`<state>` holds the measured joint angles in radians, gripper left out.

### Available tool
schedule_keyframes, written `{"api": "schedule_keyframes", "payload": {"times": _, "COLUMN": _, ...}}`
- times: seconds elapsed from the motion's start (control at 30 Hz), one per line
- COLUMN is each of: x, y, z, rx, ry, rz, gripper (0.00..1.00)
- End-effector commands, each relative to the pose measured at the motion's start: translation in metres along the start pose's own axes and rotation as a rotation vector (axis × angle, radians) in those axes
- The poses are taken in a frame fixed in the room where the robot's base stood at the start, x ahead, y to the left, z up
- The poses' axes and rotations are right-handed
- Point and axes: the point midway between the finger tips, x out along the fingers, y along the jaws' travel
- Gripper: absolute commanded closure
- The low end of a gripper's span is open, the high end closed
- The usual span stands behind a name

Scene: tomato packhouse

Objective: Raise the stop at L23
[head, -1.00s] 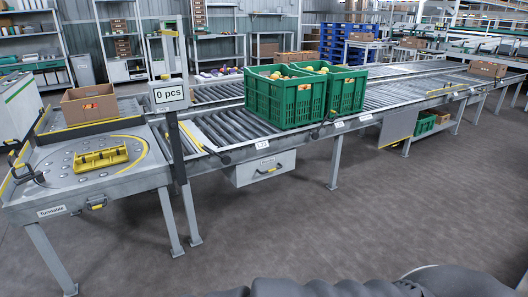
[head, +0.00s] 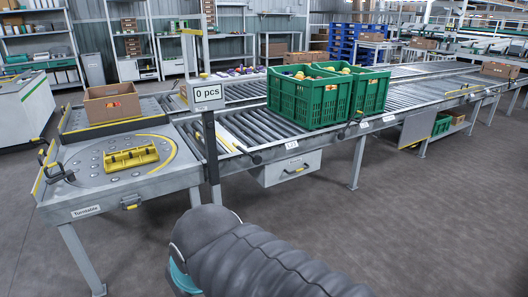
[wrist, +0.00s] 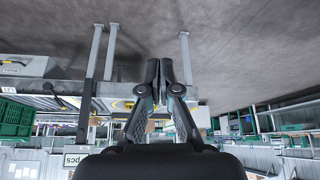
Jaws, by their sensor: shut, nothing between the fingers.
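The roller conveyor (head: 330,140) carries small white labels along its front rail. One label (head: 291,145) sits above a grey drawer, and others (head: 364,124) are farther right; I cannot read L23 on any of them. A dark lever-like handle (head: 256,159) sticks out at the near end of the rail, and another (head: 340,134) sits below the crates. I cannot tell which belongs to the stop at L23. My gripper (wrist: 160,70) is shut and empty in the upside-down wrist view, apart from the conveyor. The head view shows my dark arm but not the fingers.
Two green crates (head: 304,105) stand on the rollers. A turntable (head: 95,190) with a yellow piece (head: 131,157) and a cardboard box (head: 112,104) are at the left. A post with a "0 pcs" display (head: 207,93) rises between. The floor (head: 440,210) in front is clear.

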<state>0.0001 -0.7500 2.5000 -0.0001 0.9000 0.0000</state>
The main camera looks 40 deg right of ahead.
Motion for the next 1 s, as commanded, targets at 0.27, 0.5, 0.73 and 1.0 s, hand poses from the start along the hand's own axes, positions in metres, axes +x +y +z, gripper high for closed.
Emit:
{"api": "schedule_keyframes", "payload": {"times": 0.27, "x": 0.000, "y": 0.000, "z": 0.000, "rx": 0.000, "ry": 0.000, "rz": 0.000, "gripper": 1.00}}
{"api": "schedule_keyframes", "payload": {"times": 0.5, "x": 0.007, "y": -0.001, "z": -0.025, "rx": -0.046, "ry": 0.043, "rz": -0.005, "gripper": 1.00}}
{"api": "schedule_keyframes", "payload": {"times": 0.73, "x": 0.044, "y": 0.008, "z": -0.125, "rx": -0.241, "ry": 0.231, "rz": 0.023, "gripper": 1.00}}
{"api": "schedule_keyframes", "payload": {"times": 1.0, "x": 0.099, "y": 0.049, "z": -0.251, "rx": -0.490, "ry": 0.466, "rz": 0.193, "gripper": 1.00}}
